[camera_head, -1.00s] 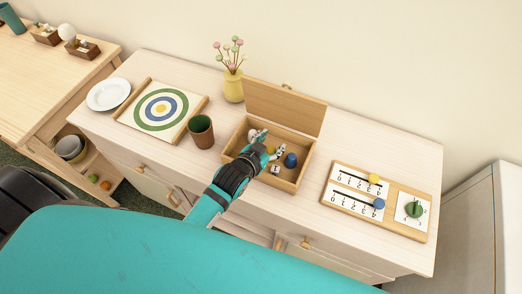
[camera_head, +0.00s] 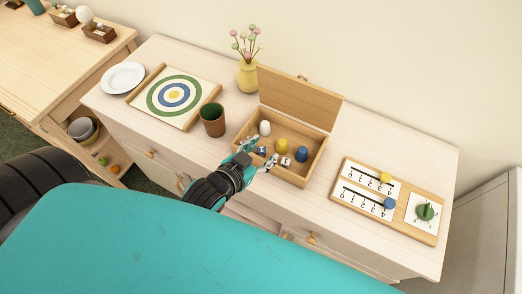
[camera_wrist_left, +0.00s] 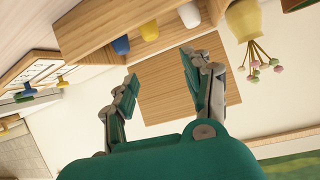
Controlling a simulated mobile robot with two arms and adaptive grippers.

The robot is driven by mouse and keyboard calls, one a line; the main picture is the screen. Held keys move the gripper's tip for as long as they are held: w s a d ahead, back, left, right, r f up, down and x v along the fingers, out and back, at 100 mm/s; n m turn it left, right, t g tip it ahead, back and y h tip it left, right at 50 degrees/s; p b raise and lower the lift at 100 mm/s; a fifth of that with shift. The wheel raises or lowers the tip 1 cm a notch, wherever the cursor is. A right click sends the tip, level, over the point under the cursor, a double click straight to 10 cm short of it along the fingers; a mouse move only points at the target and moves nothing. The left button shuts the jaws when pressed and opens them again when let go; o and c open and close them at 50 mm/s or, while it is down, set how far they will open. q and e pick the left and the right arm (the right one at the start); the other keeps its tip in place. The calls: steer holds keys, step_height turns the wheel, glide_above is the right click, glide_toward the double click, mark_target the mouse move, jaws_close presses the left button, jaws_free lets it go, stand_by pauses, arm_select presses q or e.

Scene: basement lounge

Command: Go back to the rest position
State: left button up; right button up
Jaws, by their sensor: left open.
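My left gripper (camera_head: 256,158) is open and empty at the front left edge of the open wooden box (camera_head: 312,172) in the head view. Its two fingers (camera_wrist_left: 158,88) stand apart in the left wrist view, with nothing between them. Inside the box are a white piece (camera_head: 265,128), a yellow piece (camera_head: 282,145), a blue piece (camera_head: 301,154) and small dice (camera_head: 285,162). Another die (camera_head: 262,152) shows between the fingers in the head view. My right gripper is not in view.
A brown cup (camera_head: 212,120) stands left of the box, beside a target board (camera_head: 200,92) and a white plate (camera_head: 122,77). A yellow vase (camera_head: 247,75) stands behind. A scoring board (camera_head: 395,225) lies to the right. Bare cabinet top (camera_head: 400,150) shows behind it.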

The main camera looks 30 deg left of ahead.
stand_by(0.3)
arm_select(q)
steer(key=s+f+g, duration=0.1)
steer(key=s+a+f+g, duration=0.1)
steer(key=s, duration=0.1)
steer(key=s+a+f+g+y, duration=0.1)
steer(key=s+g, duration=0.1)
steer(key=shift+f+n, duration=0.2)
steer(key=shift+n, duration=0.1)
steer(key=s+a+f+g, duration=0.1)
steer(key=s+a+g, duration=0.1)
steer(key=s+g, duration=0.45)
step_height(320, 180, down, 26)
steer(key=s, duration=0.2)
steer(key=s+a+f+b, duration=0.1)
steer(key=s+a+f, duration=0.1)
steer(key=s+f, duration=1.5)
steer(key=shift+s+a+f+g+y, duration=0.25)
steer(key=shift+s+f+g+y, duration=0.15)
steer(key=shift+f+g, duration=0.1)
